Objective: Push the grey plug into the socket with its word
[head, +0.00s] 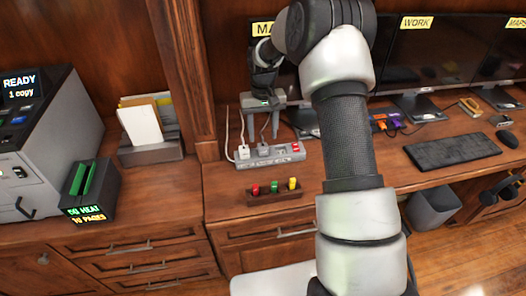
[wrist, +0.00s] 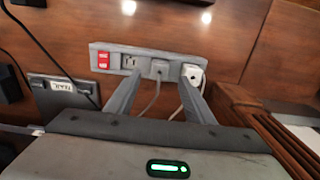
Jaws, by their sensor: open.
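A light grey power strip (head: 283,150) lies on the desk beside the wooden post. It carries a white plug (head: 243,151), a grey plug (head: 263,149) and a red switch part (head: 296,147). In the wrist view, the grey plug (wrist: 159,68) sits between the white plug (wrist: 193,73) and an uncovered socket (wrist: 130,62). I cannot tell how deep it sits. Its cord trails toward my gripper. My gripper (head: 264,137) is open above the strip, its fingers (wrist: 163,90) spread around the line of the grey plug, with a visible gap. No socket word is readable.
A small tray (head: 288,199) with red, green and yellow pieces lies in front of the strip. Monitors, one labelled WORK (head: 416,22), stand behind. A keyboard (head: 452,150) is at right. A wooden post (head: 190,70) stands close at left. Purple and orange items (head: 386,122) lie right of the strip.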

